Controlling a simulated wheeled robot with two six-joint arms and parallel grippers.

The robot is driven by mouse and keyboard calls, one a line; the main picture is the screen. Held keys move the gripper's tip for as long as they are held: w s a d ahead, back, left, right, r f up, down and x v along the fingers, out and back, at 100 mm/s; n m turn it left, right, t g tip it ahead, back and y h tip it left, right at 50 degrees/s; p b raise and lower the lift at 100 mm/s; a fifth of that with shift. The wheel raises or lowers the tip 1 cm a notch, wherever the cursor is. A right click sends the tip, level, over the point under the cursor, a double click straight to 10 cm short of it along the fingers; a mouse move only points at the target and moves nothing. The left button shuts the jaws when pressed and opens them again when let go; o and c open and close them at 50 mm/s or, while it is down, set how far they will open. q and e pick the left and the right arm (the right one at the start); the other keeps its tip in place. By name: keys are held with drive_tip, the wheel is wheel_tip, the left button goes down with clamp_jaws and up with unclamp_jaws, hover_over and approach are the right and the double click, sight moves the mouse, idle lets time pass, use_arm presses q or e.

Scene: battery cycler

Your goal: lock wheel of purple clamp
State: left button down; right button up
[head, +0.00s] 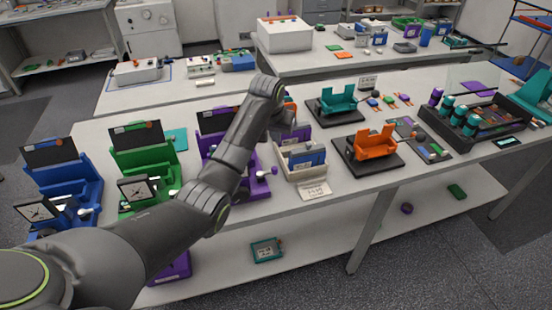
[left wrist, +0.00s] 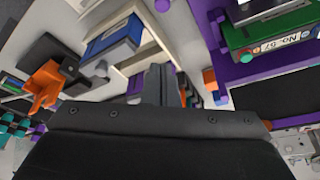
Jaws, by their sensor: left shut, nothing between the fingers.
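The purple clamp (head: 211,148) stands on the table between the green clamp and a cream bin, partly hidden behind my left arm. Its dark panel shows above the arm, and a white ball and a small purple knob (head: 274,170) show at its front right. In the left wrist view, purple clamp parts (left wrist: 240,72) fill the right side, with a green cell labelled "No. 57" in them. My left gripper (head: 292,123) is above the cream bin, right of the clamp. Its fingers (left wrist: 160,84) are shut and empty. I cannot make out the wheel clearly. My right gripper is out of view.
The green clamp (head: 143,151) and blue clamp (head: 62,172) stand to the left. The cream bin (head: 302,171) with blue items is below my left gripper. Orange (head: 373,144) and teal (head: 338,101) holders stand to the right. A white card (head: 314,190) lies at the table's front edge.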

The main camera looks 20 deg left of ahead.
sight(268, 172)
use_arm(q)
drive_tip(key=p+x, duration=0.1)
drive_tip(key=x, duration=0.9)
drive_tip(key=shift+w+f, duration=0.25)
drive_tip(key=shift+f, duration=0.05)
drive_tip(key=s+p, duration=0.2)
drive_tip(key=p, duration=0.1)
drive_tip(key=shift+s+a+r, duration=0.1)
drive_tip(key=shift+s+r, duration=0.15)
drive_tip(key=shift+s, duration=0.1)
drive_tip(key=shift+s+p, duration=0.35)
drive_tip(key=shift+s, duration=0.25)
drive_tip(key=shift+s+f, duration=0.1)
drive_tip(key=shift+s, duration=0.05)
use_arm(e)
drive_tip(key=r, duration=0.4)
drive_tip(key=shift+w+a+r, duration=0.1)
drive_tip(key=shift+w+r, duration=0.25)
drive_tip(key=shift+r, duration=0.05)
use_arm(q)
drive_tip(key=shift+f, duration=0.1)
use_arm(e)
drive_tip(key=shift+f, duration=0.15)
